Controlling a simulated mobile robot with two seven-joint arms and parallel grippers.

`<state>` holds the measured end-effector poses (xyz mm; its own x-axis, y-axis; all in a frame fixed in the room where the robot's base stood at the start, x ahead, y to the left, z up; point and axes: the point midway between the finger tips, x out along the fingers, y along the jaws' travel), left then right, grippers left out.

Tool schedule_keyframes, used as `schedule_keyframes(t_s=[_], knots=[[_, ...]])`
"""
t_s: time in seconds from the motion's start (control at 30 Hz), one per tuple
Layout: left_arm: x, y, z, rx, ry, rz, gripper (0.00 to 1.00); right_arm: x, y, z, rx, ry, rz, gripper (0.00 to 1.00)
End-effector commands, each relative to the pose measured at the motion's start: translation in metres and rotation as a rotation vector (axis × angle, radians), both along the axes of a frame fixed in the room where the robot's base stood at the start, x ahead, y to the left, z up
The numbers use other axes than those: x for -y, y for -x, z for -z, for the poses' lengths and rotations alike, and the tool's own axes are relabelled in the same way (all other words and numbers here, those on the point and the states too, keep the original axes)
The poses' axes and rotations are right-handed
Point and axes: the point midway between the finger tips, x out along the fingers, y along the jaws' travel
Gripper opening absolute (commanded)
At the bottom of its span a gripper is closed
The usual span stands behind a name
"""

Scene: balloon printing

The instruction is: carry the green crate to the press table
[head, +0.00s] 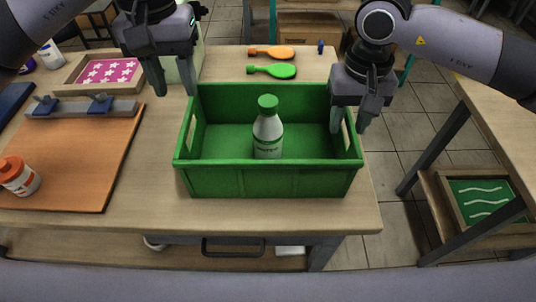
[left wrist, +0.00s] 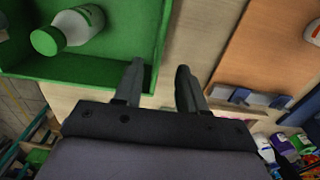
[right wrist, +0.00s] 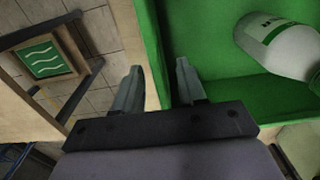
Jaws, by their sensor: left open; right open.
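The green crate (head: 270,180) stands on the wooden table and holds a white bottle with a green cap (head: 268,135). My left gripper (head: 173,85) is open and empty by the crate's back left corner. In the left wrist view its fingers (left wrist: 160,75) are near the crate's side wall (left wrist: 152,40). My right gripper (head: 348,122) is open at the crate's right wall, with one finger inside and one outside. In the right wrist view the wall passes between its fingers (right wrist: 158,80), with no visible grip. I cannot tell which table is the press table.
Another table (head: 500,110) stands at right across a floor gap, with a green framed screen (head: 485,200) below.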

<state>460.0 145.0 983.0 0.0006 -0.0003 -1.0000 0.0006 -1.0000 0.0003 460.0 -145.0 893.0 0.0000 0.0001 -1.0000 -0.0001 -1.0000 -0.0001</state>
Motion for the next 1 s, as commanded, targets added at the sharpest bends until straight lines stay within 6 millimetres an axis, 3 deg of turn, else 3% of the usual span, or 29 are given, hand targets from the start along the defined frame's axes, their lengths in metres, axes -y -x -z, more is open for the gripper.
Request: schedule_keyframes(t_s=[0.13, 0.37, 0.8, 1.0], knots=[[0.000, 0.000, -0.021, 0.001, -0.001, -0.002, 0.41, 0.000, 0.000, 0.000, 0.000, 0.000, 0.000, 0.41], [0.000, 0.000, -0.031, -0.001, -0.001, -0.001, 0.41, 0.000, -0.001, -0.010, 0.003, 0.000, 0.000, 0.41], [0.000, 0.000, -0.030, -0.001, -0.001, -0.001, 0.41, 0.000, 0.000, -0.096, 0.003, 0.000, 0.000, 0.41], [0.000, 0.000, -0.030, -0.001, -0.001, -0.001, 0.41, 0.000, 0.000, -0.117, 0.001, -0.001, 0.000, 0.41]])
